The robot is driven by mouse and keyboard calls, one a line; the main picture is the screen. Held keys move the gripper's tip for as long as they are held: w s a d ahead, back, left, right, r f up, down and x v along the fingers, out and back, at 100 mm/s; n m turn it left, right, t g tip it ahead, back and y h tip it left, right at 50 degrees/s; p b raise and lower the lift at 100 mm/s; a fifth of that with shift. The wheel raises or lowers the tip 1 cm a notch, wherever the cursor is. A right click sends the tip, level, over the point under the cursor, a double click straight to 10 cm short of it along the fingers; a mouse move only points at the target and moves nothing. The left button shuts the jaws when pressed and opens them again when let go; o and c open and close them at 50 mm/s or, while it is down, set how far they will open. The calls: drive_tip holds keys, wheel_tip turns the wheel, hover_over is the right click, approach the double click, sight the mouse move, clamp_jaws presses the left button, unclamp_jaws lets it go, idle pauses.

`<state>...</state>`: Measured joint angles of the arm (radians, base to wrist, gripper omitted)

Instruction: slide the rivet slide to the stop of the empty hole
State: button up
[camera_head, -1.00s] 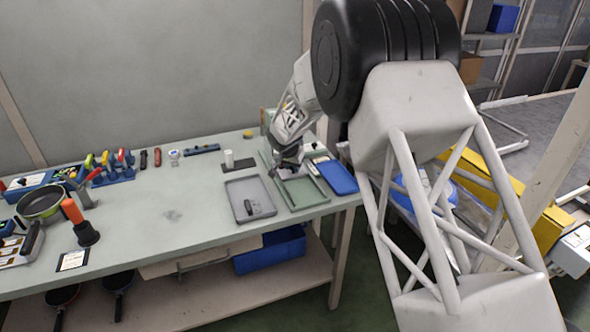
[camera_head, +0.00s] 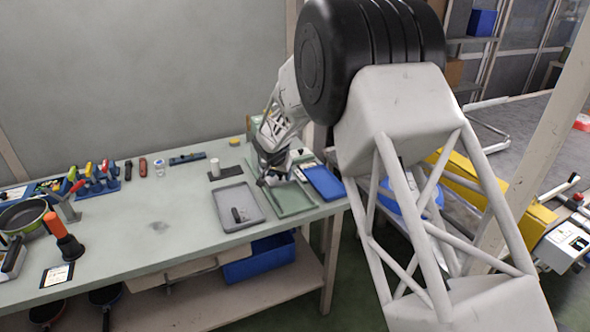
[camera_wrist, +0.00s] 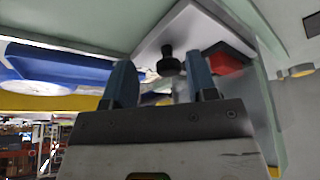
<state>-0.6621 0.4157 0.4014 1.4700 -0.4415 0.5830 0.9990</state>
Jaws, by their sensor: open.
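My gripper (camera_head: 271,181) is low at the right end of the bench, over the back left part of a green tray (camera_head: 294,210). In the wrist view its two blue-grey fingers (camera_wrist: 162,82) stand apart. A black round knob (camera_wrist: 168,63) shows between and just beyond the fingertips, in front of a pale plate (camera_wrist: 205,30). I cannot tell whether the fingers touch it, or whether the knob belongs to the rivet slide. A red block (camera_wrist: 230,60) is right of it. I cannot make out the empty hole or its stop.
A grey tray (camera_head: 249,221) with a small dark object (camera_head: 236,214) lies left of the green tray. A blue tray (camera_head: 324,183) lies to the right. A white cylinder (camera_head: 214,167) stands behind on a dark mat.

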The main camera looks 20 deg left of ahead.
drive_tip(key=shift+s+d, duration=1.1)
drive_tip(key=v, duration=0.7)
drive_tip(key=d+m+g+y, duration=0.4)
drive_tip(key=d+m, duration=0.2)
drive_tip(key=m, duration=1.2)
drive_tip(key=shift+w+d+r+g, duration=0.15)
drive_tip(key=shift+w+r+g, duration=0.15)
drive_tip(key=shift+r, duration=0.05)
drive_tip(key=shift+y, duration=0.3)
